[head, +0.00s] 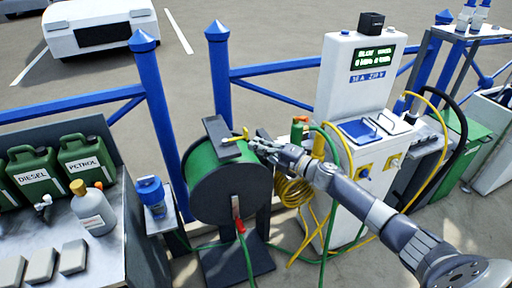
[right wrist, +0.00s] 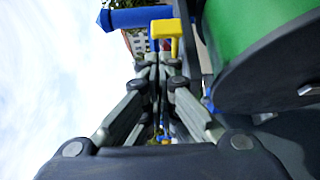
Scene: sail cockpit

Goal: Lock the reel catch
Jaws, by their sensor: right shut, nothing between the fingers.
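The hose reel is a dark drum with a green hose (head: 205,157) on a dark stand. In the right wrist view the green hose (right wrist: 255,25) and a dark flange fill the upper right. A small yellow lever (head: 236,137), which looks like the reel catch, sits at the dark plate on top of the reel. The yellow lever (right wrist: 168,27) also shows just beyond my fingertips in the right wrist view. My right gripper (head: 262,142) is shut and empty, right beside the lever; I cannot tell whether it touches. My left gripper is not in view.
A white power pedestal (head: 345,85) with a coiled yellow hose (head: 293,190) stands right of the reel. A bench with green fuel cans (head: 85,158) is at the left. Blue railing posts (head: 218,75) stand behind the reel. Hoses lie on the ground.

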